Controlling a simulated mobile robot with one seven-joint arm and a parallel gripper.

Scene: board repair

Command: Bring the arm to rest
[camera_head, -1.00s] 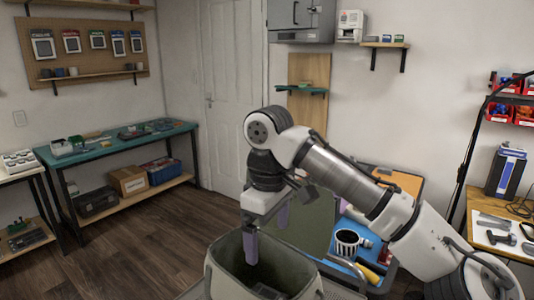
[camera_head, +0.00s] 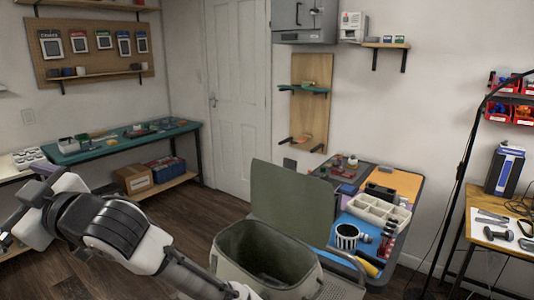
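My arm reaches across the lower left of the head view. My gripper (camera_head: 42,174) is at the left edge, in front of the teal workbench (camera_head: 182,128). I see nothing held in the visible part. The gripper is well to the left of the open grey-green container (camera_head: 229,262) and apart from it.
The container's lid (camera_head: 290,203) stands up behind it. Floor (camera_head: 220,210) is clear left of the container.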

